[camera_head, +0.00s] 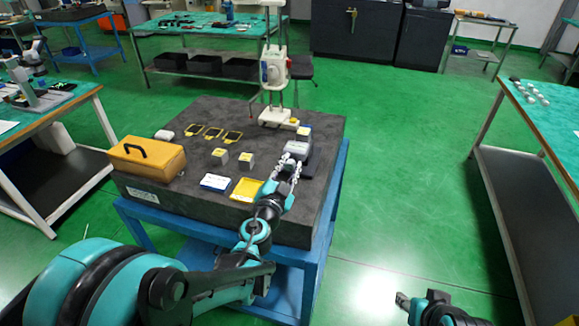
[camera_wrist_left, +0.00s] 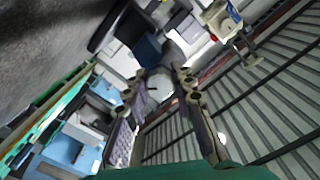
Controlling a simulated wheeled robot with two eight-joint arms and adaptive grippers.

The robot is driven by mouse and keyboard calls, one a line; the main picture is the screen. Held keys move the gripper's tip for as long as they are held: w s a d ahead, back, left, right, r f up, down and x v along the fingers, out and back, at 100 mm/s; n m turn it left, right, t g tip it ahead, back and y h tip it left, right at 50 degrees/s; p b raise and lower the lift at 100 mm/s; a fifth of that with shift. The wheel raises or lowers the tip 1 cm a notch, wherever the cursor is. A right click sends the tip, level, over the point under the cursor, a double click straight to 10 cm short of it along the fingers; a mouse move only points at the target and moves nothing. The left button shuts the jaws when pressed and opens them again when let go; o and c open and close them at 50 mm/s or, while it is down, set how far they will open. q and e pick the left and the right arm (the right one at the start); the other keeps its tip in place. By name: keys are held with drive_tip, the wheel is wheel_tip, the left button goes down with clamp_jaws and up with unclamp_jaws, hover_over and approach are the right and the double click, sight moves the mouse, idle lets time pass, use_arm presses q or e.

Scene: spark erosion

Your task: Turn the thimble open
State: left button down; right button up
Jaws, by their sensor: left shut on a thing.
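My left gripper (camera_head: 288,170) reaches over the right front part of the dark stone table, shut on a small part of the grey measuring device (camera_head: 298,147). The fingers hide most of that part in the head view. In the left wrist view the two fingers of the left gripper (camera_wrist_left: 168,115) flank the grey thimble (camera_wrist_left: 160,82), which lies in line with a dark blue and grey body behind it. I cannot read its scale or tell how far it is turned. My right gripper (camera_head: 403,300) shows only partly, low at the right, away from the table.
The stone table (camera_head: 215,120) stands on a blue frame. It holds a yellow case (camera_head: 148,157), a yellow tray (camera_head: 247,190), a blue-and-white box (camera_head: 216,182), two small blocks, yellow frames and a tall white stand (camera_head: 274,75). Open green floor lies to the right.

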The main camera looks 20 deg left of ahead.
use_arm(q)
drive_tip(key=n, duration=1.4)
drive_tip(key=shift+n, duration=0.4)
drive_tip(key=n, duration=1)
drive_tip(key=shift+d+n, duration=0.1)
drive_tip(key=shift+n, duration=0.2)
drive_tip(key=c, duration=1.3)
unclamp_jaws()
drive_tip(key=shift+o, duration=0.2)
